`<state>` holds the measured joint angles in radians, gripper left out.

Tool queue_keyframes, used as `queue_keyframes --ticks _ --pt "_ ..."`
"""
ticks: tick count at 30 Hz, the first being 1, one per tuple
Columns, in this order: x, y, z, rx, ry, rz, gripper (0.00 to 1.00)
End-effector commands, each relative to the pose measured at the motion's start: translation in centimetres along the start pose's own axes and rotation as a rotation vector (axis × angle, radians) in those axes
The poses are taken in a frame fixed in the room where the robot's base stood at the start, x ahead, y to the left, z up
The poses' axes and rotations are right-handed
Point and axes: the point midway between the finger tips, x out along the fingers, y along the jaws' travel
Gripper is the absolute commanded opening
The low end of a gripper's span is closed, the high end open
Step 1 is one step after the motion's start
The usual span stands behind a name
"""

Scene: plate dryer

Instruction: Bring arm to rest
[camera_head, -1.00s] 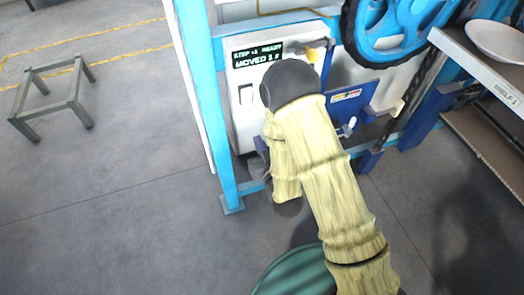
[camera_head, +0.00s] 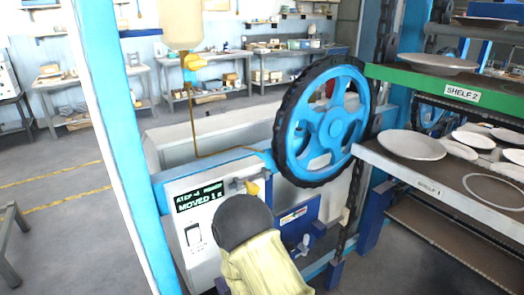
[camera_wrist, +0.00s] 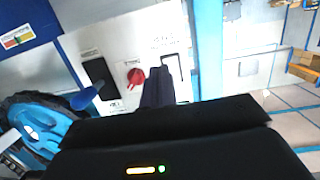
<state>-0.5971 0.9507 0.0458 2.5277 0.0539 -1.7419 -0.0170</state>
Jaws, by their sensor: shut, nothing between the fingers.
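My arm (camera_head: 262,262) shows at the bottom centre of the head view, in front of the white control panel (camera_head: 188,252). My gripper is hidden behind the arm there. In the wrist view my gripper (camera_wrist: 158,88) has its dark fingers together with nothing between them. I cannot tell whether the fingertips touch the panel.
A blue handwheel (camera_head: 332,122) stands right of the panel, with a blue frame post (camera_head: 140,160) at left. The plate shelves (camera_head: 425,172) rise at right. A grey stool (camera_head: 8,245) is at the left edge. Floor at left (camera_head: 60,240) is mostly clear.

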Motion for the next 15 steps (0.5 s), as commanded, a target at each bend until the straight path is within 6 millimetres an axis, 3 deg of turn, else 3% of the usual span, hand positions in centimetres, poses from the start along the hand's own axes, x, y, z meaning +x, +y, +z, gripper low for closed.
queue_keyframes --ticks 1,8,15 --pt "0.1 1.2 -1.1 0.005 -0.029 0.024 0.00" --pt "-0.5 6.2 -3.0 0.037 -0.232 0.114 0.00" --pt "-3.3 10.7 -4.9 0.087 -0.442 0.201 0.00"
